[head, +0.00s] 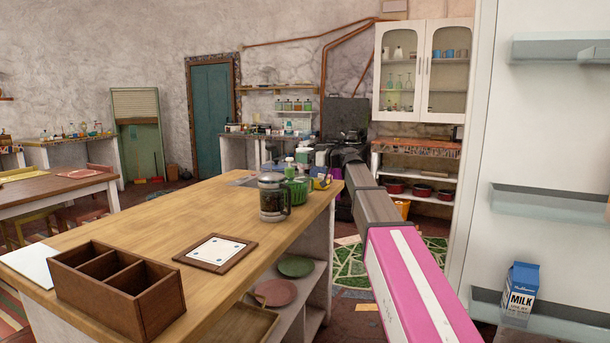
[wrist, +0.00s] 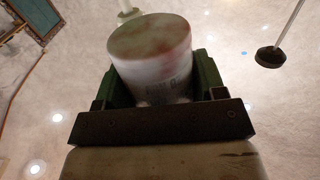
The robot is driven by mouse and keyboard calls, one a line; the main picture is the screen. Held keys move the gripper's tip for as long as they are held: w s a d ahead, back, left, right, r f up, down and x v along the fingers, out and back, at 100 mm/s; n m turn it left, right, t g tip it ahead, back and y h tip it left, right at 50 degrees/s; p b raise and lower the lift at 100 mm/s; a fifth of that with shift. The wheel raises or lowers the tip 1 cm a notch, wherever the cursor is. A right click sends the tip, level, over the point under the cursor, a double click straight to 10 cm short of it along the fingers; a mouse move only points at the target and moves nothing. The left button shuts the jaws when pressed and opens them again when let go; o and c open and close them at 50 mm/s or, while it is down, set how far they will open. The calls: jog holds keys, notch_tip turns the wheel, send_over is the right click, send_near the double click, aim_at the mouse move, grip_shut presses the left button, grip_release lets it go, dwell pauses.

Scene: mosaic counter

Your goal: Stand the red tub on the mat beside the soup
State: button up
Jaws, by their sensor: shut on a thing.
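My gripper (wrist: 155,82) is shut on a cylindrical tub (wrist: 150,68) in the wrist view. The tub's side looks whitish with faint print, and its end facing the camera is mottled dull red. Green fingers press it from both sides. Ceiling and lamps show behind it, so it is held clear of any surface. In the head view my arm reaches forward past the right end of the wooden counter; the gripper and tub cannot be made out clearly there. I cannot pick out the soup, nor a mat on the counter that is surely the task's.
A milk carton (head: 521,290) stands on the right shelf. The counter's middle is clear.

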aim_at(305, 168)
jog(key=shift+f, duration=2.45)
jog(key=o, duration=1)
jog(key=v, duration=1.2)
